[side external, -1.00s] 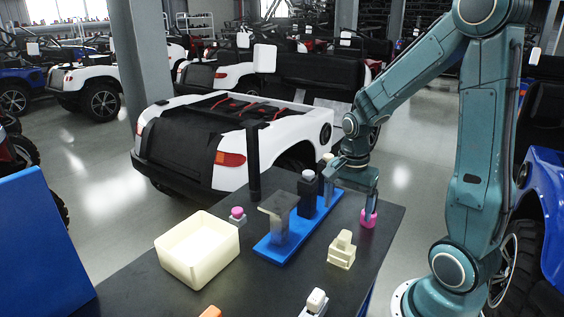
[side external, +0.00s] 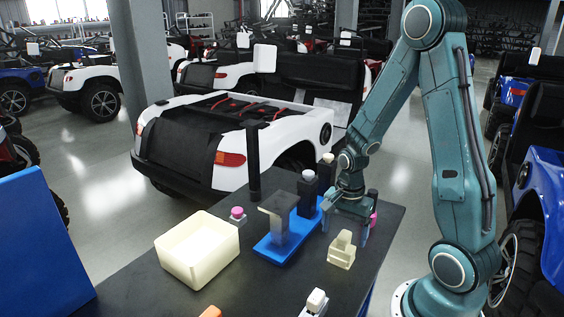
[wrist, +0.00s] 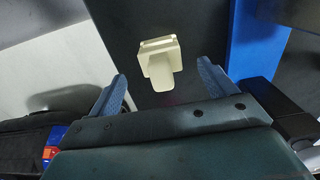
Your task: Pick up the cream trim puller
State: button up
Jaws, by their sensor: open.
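The cream trim puller (side external: 341,252) is a stepped, blocky cream piece standing on the dark table, right of the blue-based fixture. In the wrist view the trim puller (wrist: 160,66) shows ahead, roughly centred between the two fingers. My gripper (side external: 345,232) is open, with its fingers pointing down, a little above and behind the puller in the side view. The open gripper (wrist: 163,78) is empty in the wrist view, its blue-grey fingers spread on either side of the puller's near end. I cannot tell any contact.
The blue-based fixture (side external: 268,247) with upright posts stands close left of the puller. A pink item (side external: 374,219) is partly hidden behind my gripper. A cream bin (side external: 170,262) stands at left, with a pink-topped piece (side external: 237,213) beyond it. A white-topped piece (side external: 316,300) sits in front.

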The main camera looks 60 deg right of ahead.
aim_at(343, 245)
jog(key=shift+f, duration=0.3)
jog(key=shift+d+f, duration=0.1)
jog(key=shift+f, duration=2.4)
jog(key=c, duration=1.6)
jog(key=shift+r, duration=0.2)
notch_tip(343, 245, up, 20)
jog(key=shift+f, duration=0.15)
